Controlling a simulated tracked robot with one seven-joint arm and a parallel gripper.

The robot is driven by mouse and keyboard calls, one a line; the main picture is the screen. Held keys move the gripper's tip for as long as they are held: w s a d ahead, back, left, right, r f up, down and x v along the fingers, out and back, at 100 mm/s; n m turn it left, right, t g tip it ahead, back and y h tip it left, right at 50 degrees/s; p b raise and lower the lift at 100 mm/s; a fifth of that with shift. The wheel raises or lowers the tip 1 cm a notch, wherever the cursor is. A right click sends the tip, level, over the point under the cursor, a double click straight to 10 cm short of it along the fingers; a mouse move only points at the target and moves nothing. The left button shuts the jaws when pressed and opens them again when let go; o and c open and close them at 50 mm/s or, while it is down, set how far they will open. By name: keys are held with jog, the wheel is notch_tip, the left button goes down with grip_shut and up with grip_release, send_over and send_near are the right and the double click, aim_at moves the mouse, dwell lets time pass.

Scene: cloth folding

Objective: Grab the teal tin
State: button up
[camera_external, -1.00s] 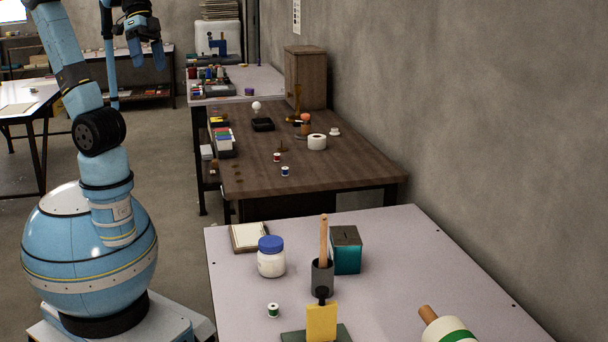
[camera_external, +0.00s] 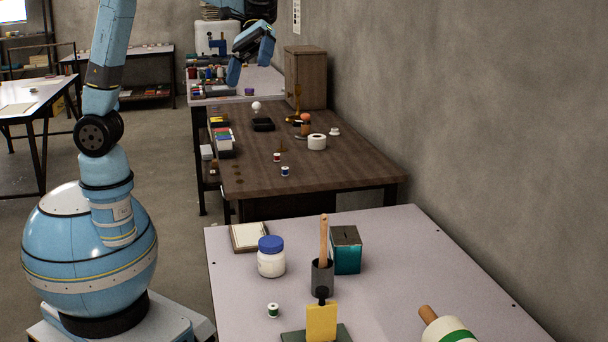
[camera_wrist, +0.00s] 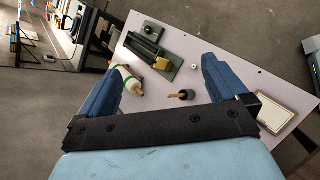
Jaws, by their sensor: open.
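The teal tin (camera_external: 346,257) is a box with a dark top and a slot in it. It stands upright on the pale near table (camera_external: 400,260), behind the grey cup (camera_external: 322,277) with a wooden handle sticking out. My gripper (camera_external: 250,58) is open and empty, high up and well to the upper left of the tin in the external view. In the wrist view its two blue fingers (camera_wrist: 162,78) are spread apart above the table. I cannot make out the tin there; my gripper's body hides part of the table.
A white jar with a blue lid (camera_external: 271,258) and a notebook (camera_external: 249,237) lie left of the tin. A green spool (camera_external: 273,311), a yellow block (camera_external: 321,322) and a white roll (camera_external: 452,334) are nearer. The wall is at the right.

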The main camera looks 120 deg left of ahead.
jog(key=w+a+f+n+t+h, duration=0.1)
jog(key=w+a+n+t+h, duration=0.3)
jog(key=w+a, duration=0.5)
jog(key=w+a+f+n+t+h, duration=0.1)
jog(key=w+a+f+n+t, duration=0.1)
jog(key=w+a+n, duration=0.65)
jog(key=m, duration=0.3)
send_near(348, 254)
jog(key=shift+s+a, duration=0.2)
jog(key=shift+a, duration=0.4)
jog(key=shift+s+a, duration=0.15)
jog(key=shift+a, duration=0.5)
jog(key=shift+f, duration=0.15)
jog(key=shift+w+d, duration=0.2)
jog(key=shift+d, duration=0.1)
jog(key=shift+s+d+x, duration=0.1)
jog(key=shift+s+x, duration=0.05)
jog(key=shift+x, duration=1.55)
jog(key=shift+s+d+x, duration=0.15)
jog(key=shift+x, duration=1.55)
jog(key=c, duration=1.2)
